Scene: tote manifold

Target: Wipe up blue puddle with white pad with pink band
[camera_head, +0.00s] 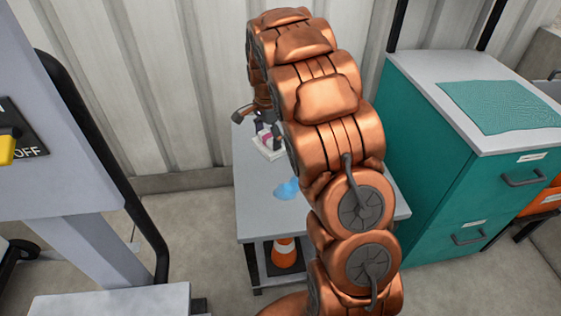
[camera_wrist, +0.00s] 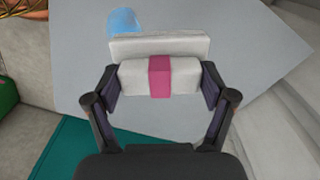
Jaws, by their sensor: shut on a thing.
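The white pad with a pink band (camera_wrist: 182,76) is between the fingers of my gripper (camera_wrist: 159,88) in the wrist view, with a finger against each end of its block. A wider white slab of the pad lies just beyond the block. In the head view the pad (camera_head: 269,152) shows at the far part of the small grey table, with my gripper (camera_head: 265,135) at it, partly hidden by my arm. The blue puddle (camera_head: 287,189) lies on the table nearer than the pad. It also shows in the wrist view (camera_wrist: 123,21), just past the slab. I cannot tell whether the pad touches the tabletop.
The grey table (camera_head: 262,218) stands against a ribbed wall, with an orange and white cone (camera_head: 284,253) below its top. A teal cabinet (camera_head: 430,160) with a teal cloth (camera_head: 500,106) stands to the right. A grey machine (camera_head: 60,150) stands to the left.

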